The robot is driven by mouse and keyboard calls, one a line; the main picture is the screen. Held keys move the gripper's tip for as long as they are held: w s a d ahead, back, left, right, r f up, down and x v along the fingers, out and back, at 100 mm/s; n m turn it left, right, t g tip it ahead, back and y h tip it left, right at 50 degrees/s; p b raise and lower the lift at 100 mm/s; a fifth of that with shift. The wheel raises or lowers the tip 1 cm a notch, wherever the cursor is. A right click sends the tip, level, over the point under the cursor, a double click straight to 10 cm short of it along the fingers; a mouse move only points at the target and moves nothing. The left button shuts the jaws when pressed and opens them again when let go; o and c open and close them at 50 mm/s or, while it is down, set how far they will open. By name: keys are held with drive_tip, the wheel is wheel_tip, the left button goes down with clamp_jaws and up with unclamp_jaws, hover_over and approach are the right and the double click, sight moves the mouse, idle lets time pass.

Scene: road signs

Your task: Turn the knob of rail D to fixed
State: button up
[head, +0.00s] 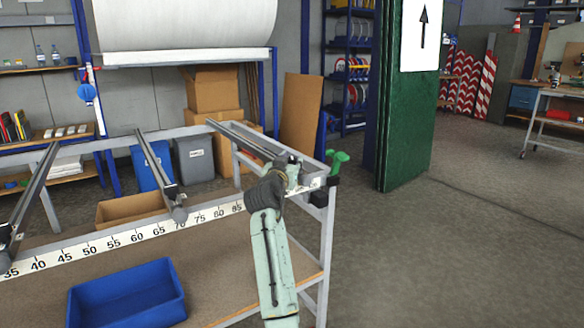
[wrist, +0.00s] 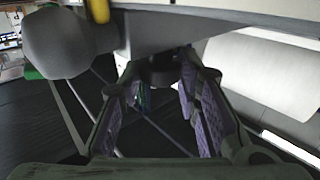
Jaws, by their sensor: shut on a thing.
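The rightmost rail (head: 245,140) runs from the back of the frame to its front right corner, by the high end of the number scale. My gripper (head: 292,174) is at this rail's front end and covers part of it. In the wrist view, my gripper's fingers (wrist: 162,82) are closed around a dark round knob (wrist: 160,68) under the rail's edge. The knob is hidden in the head view. I cannot read a rail letter or the knob's setting.
Two more rails (head: 155,165) (head: 35,190) lie to the left. A number scale (head: 130,238) runs along the frame's front. A blue bin (head: 128,296) sits on the shelf below. The floor at right is open.

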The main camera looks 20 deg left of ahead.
drive_tip(key=shift+a+f+m+h+b, duration=0.1)
drive_tip(key=shift+a+m+h+b, duration=0.1)
drive_tip(key=shift+m+h+b, duration=1.2)
drive_tip(key=shift+h+p, duration=0.35)
drive_tip(key=shift+h, duration=0.15)
drive_tip(key=o, duration=1.1)
drive_tip(key=s, duration=0.4)
drive_tip(key=s+a, duration=0.1)
drive_tip(key=s, duration=0.7)
drive_tip(key=shift+a, duration=0.3)
